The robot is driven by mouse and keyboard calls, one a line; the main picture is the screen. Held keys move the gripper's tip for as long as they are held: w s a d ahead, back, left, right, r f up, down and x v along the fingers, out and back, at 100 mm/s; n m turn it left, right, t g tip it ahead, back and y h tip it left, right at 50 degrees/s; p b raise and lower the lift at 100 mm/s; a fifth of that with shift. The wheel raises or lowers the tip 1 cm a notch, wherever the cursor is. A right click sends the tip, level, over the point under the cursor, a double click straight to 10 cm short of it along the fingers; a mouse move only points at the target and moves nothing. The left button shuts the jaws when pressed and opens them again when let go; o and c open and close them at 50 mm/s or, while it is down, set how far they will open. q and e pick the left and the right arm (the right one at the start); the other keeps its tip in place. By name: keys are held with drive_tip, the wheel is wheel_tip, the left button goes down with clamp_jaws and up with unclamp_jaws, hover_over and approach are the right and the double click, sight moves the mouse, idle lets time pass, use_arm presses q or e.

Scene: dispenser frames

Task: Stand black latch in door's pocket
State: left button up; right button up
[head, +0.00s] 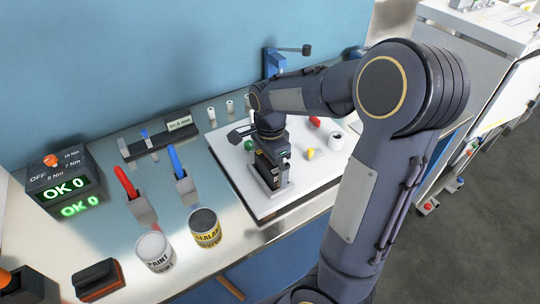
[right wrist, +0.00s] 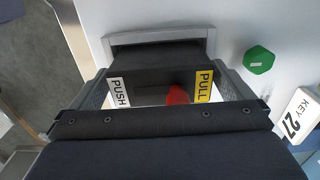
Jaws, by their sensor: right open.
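The black latch (right wrist: 155,58) stands with its far end inside the grey-rimmed pocket (right wrist: 208,38) of the white door panel (head: 238,172). A white PUSH label and a yellow PULL label show near its two sides. In the head view the latch (head: 266,172) is upright at the pocket (head: 284,193), below my right gripper (head: 270,150). My right gripper (right wrist: 162,80) is open, with one finger on each side of the latch. Whether the fingers touch it, and how deep it sits, I cannot tell. My left gripper is not in view.

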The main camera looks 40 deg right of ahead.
wheel_tip(320, 180, up, 12)
drive_tip(key=s+a+f+n+t+y, duration=0.2)
drive_tip(key=s+a+n, duration=0.4)
drive_tip(key=s+n, duration=0.1)
drive_tip(key=s+a+f+n+t+y, duration=0.1)
drive_tip(key=s+a+f+n+t, duration=0.2)
drive_tip(key=s+a+n, duration=0.3)
drive_tip(key=s+n, duration=0.2)
drive_tip(key=n, duration=0.2)
drive_tip(key=shift+s+a+f+n+t+y, duration=0.15)
drive_tip(key=shift+s+f+n+t+y, duration=0.15)
drive_tip(key=shift+y, duration=0.1)
